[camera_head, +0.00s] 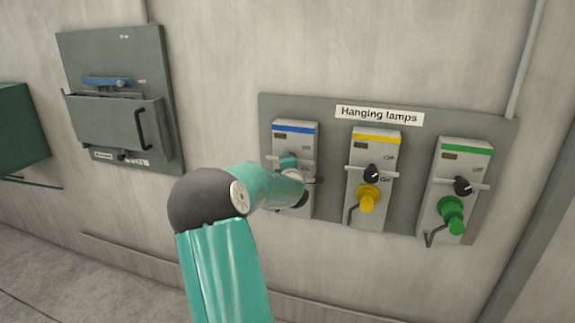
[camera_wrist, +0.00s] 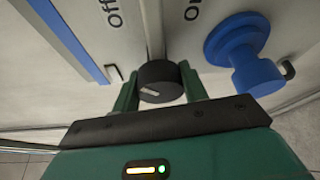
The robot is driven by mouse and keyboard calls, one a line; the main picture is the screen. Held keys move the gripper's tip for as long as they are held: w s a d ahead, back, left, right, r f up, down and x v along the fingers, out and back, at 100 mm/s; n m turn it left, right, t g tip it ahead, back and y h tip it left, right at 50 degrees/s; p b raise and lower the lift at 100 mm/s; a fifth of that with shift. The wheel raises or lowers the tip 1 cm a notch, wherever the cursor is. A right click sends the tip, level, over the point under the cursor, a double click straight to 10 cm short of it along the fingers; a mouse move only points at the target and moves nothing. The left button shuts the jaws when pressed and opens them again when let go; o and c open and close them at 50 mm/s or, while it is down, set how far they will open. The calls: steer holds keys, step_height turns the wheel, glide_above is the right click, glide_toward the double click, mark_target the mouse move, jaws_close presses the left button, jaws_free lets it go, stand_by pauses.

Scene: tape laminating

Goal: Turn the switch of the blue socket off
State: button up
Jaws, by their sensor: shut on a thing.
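The blue socket (camera_head: 292,139) is the left one of three on the panel, a pale box with a blue stripe. My arm covers much of its lower part in the head view. In the wrist view its black switch knob (camera_wrist: 160,82) sits between the two green fingers of my gripper (camera_wrist: 160,88), which is shut on it. A short white mark shows on the knob. Printed "Off" lettering is at the upper left and partly cut-off lettering at the upper right. The blue plug (camera_wrist: 243,55) is in the socket, right of the knob.
The yellow socket (camera_head: 377,150) and green socket (camera_head: 450,165) are to the right on the grey panel (camera_head: 410,225), under a "Hanging lamps" sign (camera_head: 380,115). A grey box with a handle (camera_head: 118,120) hangs at the left. A green box (camera_head: 20,130) is at the far left.

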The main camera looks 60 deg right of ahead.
steer(key=shift+s, duration=0.1)
steer(key=o, duration=1.4)
steer(key=shift+a, duration=0.1)
steer(key=f+v, duration=0.1)
steer(key=v, duration=1.2)
steer(key=shift+s+a+r, duration=0.2)
steer(key=shift+a+r, duration=0.05)
steer(key=shift+r, duration=0.25)
